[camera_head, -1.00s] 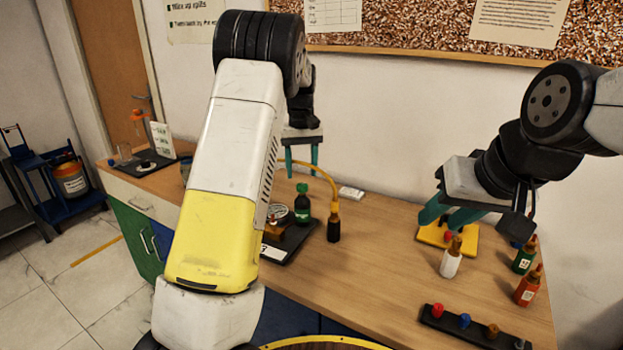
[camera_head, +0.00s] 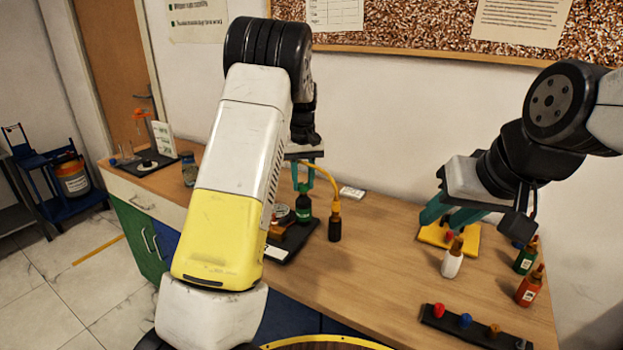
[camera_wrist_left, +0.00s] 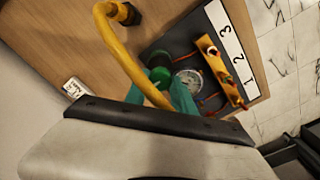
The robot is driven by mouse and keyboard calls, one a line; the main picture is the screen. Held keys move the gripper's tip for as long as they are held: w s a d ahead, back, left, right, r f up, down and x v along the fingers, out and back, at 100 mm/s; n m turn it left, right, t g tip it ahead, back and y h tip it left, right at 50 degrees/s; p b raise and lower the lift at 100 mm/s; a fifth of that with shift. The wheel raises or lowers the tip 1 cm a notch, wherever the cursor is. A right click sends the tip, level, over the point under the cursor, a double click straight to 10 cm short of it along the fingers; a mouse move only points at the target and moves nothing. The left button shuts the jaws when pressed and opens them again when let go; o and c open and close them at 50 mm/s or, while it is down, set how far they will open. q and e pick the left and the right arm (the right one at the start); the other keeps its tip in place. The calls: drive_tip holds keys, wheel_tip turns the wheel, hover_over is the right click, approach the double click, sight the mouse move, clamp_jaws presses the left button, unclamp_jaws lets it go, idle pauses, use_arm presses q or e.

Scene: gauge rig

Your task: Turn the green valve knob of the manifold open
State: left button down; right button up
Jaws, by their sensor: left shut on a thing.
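The green valve knob (camera_head: 303,188) tops a dark green body at the back edge of the black manifold plate (camera_head: 283,252). In the left wrist view the green knob (camera_wrist_left: 160,74) shows between my left fingers, beside a round gauge (camera_wrist_left: 187,82) and a yellow bar with red parts (camera_wrist_left: 222,70). My left gripper (camera_head: 304,181) points down from above and is shut on the knob; its fingers partly hide it. My left arm hides part of the plate. My right gripper (camera_head: 446,217) is open and empty, above the table at the right.
A yellow hose (camera_head: 328,174) arches close by my left fingers to a dark fitting (camera_head: 335,228). A white bottle (camera_head: 452,260) stands below my right gripper, with green (camera_head: 525,257) and red (camera_head: 530,288) bottles to its right. The middle of the table is clear.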

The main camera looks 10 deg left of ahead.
sight(303, 184)
use_arm(q)
drive_tip(key=shift+n, duration=0.7)
drive_tip(key=c, duration=1.1)
unclamp_jaws()
drive_tip(key=shift+o, duration=0.2)
wheel_tip(303, 184, up, 7)
drive_tip(key=shift+r, duration=0.4)
drive_tip(key=shift+s, duration=0.1)
